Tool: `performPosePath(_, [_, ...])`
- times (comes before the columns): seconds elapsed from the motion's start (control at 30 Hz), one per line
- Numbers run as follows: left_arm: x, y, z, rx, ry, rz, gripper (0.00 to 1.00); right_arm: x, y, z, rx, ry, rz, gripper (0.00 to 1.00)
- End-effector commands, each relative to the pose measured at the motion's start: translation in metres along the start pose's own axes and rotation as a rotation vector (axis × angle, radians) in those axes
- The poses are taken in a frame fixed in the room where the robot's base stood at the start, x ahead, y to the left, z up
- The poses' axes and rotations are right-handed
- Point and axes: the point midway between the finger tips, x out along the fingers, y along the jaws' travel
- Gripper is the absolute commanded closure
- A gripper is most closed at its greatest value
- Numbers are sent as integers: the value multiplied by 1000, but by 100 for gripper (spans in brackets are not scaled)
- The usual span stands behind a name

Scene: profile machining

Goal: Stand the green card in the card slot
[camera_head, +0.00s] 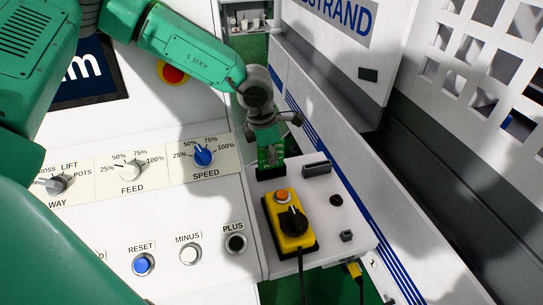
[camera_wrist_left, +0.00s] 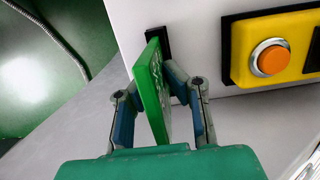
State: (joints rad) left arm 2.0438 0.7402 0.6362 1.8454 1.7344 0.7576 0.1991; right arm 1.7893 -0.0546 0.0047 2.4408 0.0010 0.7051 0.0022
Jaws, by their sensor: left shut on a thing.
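The green card (camera_head: 270,157) is held upright in my left gripper (camera_head: 268,140), above the small white panel. In the left wrist view the card (camera_wrist_left: 152,92) stands between the two fingers of the gripper (camera_wrist_left: 157,100). A black slot piece (camera_head: 271,173) is directly under the card's lower edge; in the wrist view it (camera_wrist_left: 158,44) shows just past the card's far end. The card's lower edge meets or nearly meets this piece; I cannot tell whether it is inside. My right gripper is not in view.
A yellow switch box (camera_head: 289,222) with an orange button and black knob sits in front of the card. A dark block (camera_head: 317,168) stands to its right. The control console (camera_head: 190,205) with knobs lies left, and a white striped machine wall (camera_head: 350,165) rises right.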

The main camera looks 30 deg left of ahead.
Motion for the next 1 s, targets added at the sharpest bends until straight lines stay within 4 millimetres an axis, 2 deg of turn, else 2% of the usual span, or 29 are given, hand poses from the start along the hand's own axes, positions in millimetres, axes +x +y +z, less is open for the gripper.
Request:
performPosePath(0.07, [0,0,0,0,0,0,100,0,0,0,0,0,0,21])
performPosePath(0.13, [0,0,0,0,0,0,76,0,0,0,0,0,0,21])
performPosePath(0.17, [0,0,0,0,0,0,69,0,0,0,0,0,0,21])
performPosePath(0.47, [0,0,0,0,0,0,69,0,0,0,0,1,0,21])
performPosePath(0.57, [-6,0,0,-1,-1,1,69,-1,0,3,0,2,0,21])
performPosePath(0.67, [-20,1,1,-1,-4,1,69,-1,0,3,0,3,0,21])
performPosePath(1.0, [-91,2,1,-2,-4,0,69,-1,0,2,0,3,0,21])
